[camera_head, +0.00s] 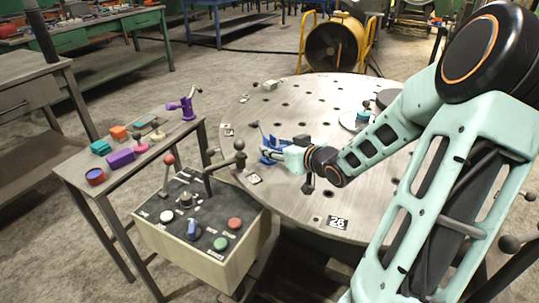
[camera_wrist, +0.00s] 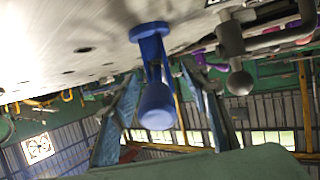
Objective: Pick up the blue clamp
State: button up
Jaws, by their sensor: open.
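The blue clamp (camera_head: 265,139) stands on the round metal table near its left edge, partly hidden by my gripper in the head view. In the wrist view, where the table appears at the top, the clamp (camera_wrist: 156,102) shows its round base against the table and its rounded blue end pointing toward the camera. My gripper (camera_head: 271,154) is open at the clamp, low over the table. In the wrist view the two fingers (camera_wrist: 160,100) are spread, one on each side of the clamp. I cannot tell whether either finger touches it.
A control box (camera_head: 205,224) with levers and buttons stands close left of the table edge. A side bench (camera_head: 78,168) holds a purple clamp (camera_head: 188,104) and several coloured parts. A disc-shaped fixture (camera_head: 356,121) sits farther right on the table (camera_head: 310,95). The table's far left is mostly clear.

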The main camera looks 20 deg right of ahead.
aim_at(272, 145)
jog(key=b+x, duration=0.1)
jog(key=x, duration=0.3)
jog(key=shift+d, duration=0.1)
jog(key=shift+r, duration=0.1)
jog(key=shift+r, duration=0.1)
grip_shut()
